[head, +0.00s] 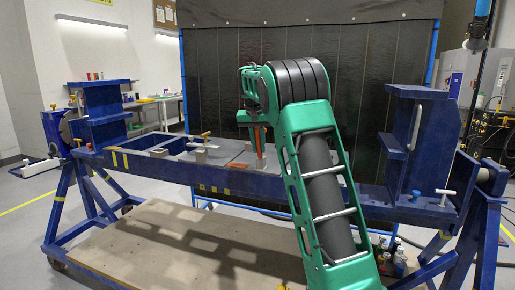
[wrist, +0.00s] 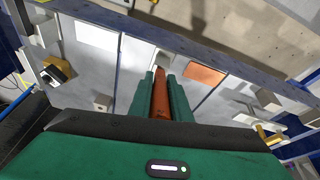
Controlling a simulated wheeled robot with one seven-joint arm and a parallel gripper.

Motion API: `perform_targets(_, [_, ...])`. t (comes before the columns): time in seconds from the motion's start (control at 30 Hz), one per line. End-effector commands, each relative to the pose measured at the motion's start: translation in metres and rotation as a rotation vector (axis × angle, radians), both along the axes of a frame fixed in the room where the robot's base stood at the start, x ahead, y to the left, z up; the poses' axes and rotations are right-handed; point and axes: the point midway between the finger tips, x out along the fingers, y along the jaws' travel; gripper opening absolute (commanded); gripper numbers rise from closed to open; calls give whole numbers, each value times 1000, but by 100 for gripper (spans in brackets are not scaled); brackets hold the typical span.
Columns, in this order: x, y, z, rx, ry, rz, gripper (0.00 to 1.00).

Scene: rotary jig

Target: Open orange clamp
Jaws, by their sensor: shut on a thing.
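The orange clamp (wrist: 160,98) shows in the wrist view as an upright orange bar between the two green fingers of my gripper (wrist: 161,75). My gripper is shut on it. In the head view, my gripper (head: 258,126) points down over the jig's bed, and the orange part of the clamp (head: 260,143) shows below it. The clamp's foot is partly hidden by my arm and fingers, so I cannot tell how it sits on the plate.
The blue rotary jig (head: 225,178) spans the view, with tall brackets at both ends. A yellow-handled clamp (head: 205,137) stands left of my gripper. An orange rectangle (wrist: 205,73) lies flat on the grey plate. A wooden board (head: 190,240) lies below the jig.

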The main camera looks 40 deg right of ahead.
Motion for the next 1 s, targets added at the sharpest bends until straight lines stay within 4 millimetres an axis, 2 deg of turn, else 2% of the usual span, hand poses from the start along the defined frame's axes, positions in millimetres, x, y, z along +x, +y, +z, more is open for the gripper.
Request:
perform_targets(0.03, [4,0,2,-5,-11,5,0])
perform_targets(0.07, [4,0,2,-6,-12,5,19])
perform_targets(0.13, [4,0,2,-6,-10,5,36])
perform_targets(0.43, [1,0,2,-4,-7,2,36])
perform_targets(0.57, [0,2,10,-4,-7,2,36])
perform_targets(1.0, [-13,22,81,-5,-9,3,36])
